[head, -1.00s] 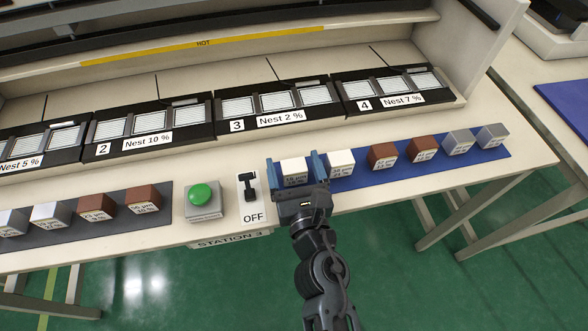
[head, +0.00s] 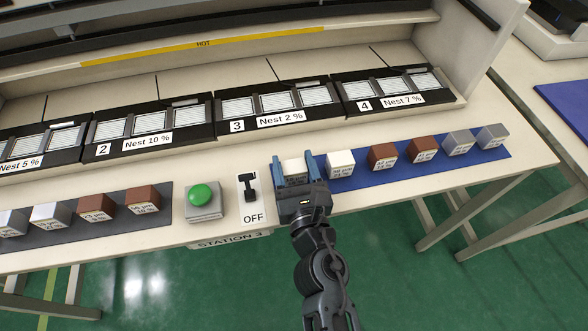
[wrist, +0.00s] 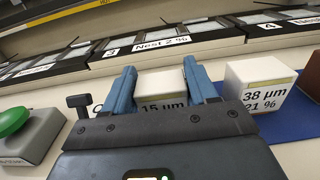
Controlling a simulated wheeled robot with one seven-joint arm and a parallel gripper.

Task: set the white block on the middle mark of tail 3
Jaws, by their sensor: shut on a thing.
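My gripper (head: 293,157) is shut on a white block (head: 293,167) at the left end of the blue mat (head: 328,182). In the wrist view its front reads 15 µm, the line below hidden; the block (wrist: 162,84) sits between the two blue fingers. I cannot tell whether it is lifted. A second white block (head: 341,160), reading 38 µm 21 %, stands just right. The unit numbered 3 (head: 237,125), labelled Nest 2 %, lies behind, with a row of pale ribbed plates; its middle plate (head: 277,101) is bare. I see no "tail" label.
Brown blocks (head: 383,156) and grey blocks (head: 459,142) stand further right on the mat. A lever switch (head: 250,187) marked OFF and a green button (head: 201,194) are to the left. Bare bench lies between the mat and the units. A yellow HOT strip (head: 203,44) runs above.

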